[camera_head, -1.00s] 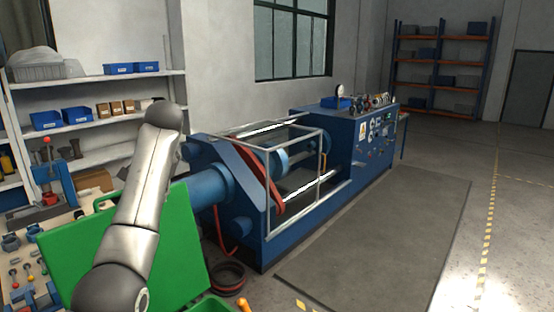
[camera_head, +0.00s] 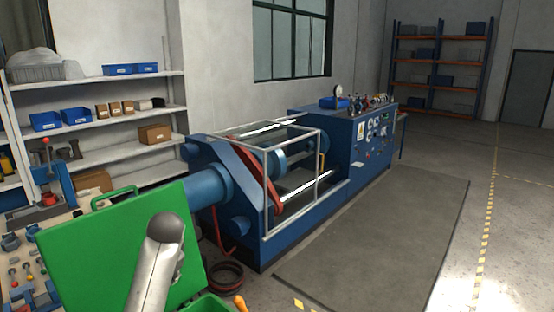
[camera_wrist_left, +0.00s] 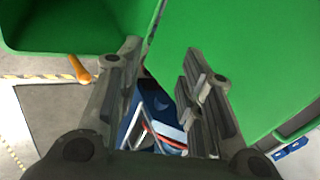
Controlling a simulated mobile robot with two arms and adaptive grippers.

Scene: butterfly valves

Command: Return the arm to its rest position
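My grey arm link (camera_head: 160,262) rises from the bottom of the head view, in front of a green panel. It ends in a rounded joint. No gripper shows in the head view. In the left wrist view my left gripper (camera_wrist_left: 162,60) has its two fingers spread apart, with nothing held between them. The green panel (camera_wrist_left: 255,60) lies beyond the right finger. My right gripper is in neither view.
The green panel (camera_head: 85,240) stands at lower left beside a workbench with small parts. A green container (camera_wrist_left: 60,40) with an orange handle (camera_wrist_left: 80,70) is near the left gripper. A blue machine (camera_head: 245,225) stands beyond. The floor mat (camera_head: 385,235) is clear.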

